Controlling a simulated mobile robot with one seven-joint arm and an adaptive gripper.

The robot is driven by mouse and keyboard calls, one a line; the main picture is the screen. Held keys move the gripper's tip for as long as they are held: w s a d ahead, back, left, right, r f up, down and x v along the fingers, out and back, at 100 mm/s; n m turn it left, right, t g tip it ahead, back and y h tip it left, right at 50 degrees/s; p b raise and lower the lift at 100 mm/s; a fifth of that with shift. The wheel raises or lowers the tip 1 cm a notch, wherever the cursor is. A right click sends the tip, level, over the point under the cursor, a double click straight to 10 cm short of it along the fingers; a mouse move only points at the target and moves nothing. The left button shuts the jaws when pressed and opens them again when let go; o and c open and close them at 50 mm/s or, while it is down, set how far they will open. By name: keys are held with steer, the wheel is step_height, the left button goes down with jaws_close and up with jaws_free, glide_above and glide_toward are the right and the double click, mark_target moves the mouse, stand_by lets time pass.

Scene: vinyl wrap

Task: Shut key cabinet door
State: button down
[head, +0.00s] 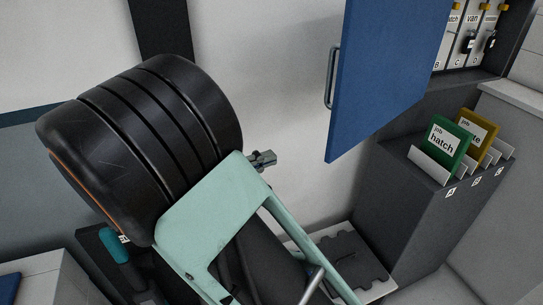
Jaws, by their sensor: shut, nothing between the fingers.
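The blue key cabinet door (380,75) stands open at the upper middle right, swung out from the cabinet. A grey bar handle (331,78) is on its left edge. The door's top is cut off by the picture. The dark cabinet (470,78) is at the upper right, with its inside partly showing. White tags and key fobs (468,43) hang in it. My gripper (268,158) is a small grey shape left of and below the door, apart from it and the handle. It is shut and empty, and mostly hidden behind a pale green frame.
A dark grey stand (415,200) below the cabinet holds a green card (444,137) and a yellow card (484,128) in slots. A dark mat (350,262) lies low in the middle. Pale wall (285,70) shows between my gripper and the door, with clear space before it.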

steer(key=d+p, duration=0.1)
steer(key=d, duration=0.9)
steer(key=shift+p, duration=0.35)
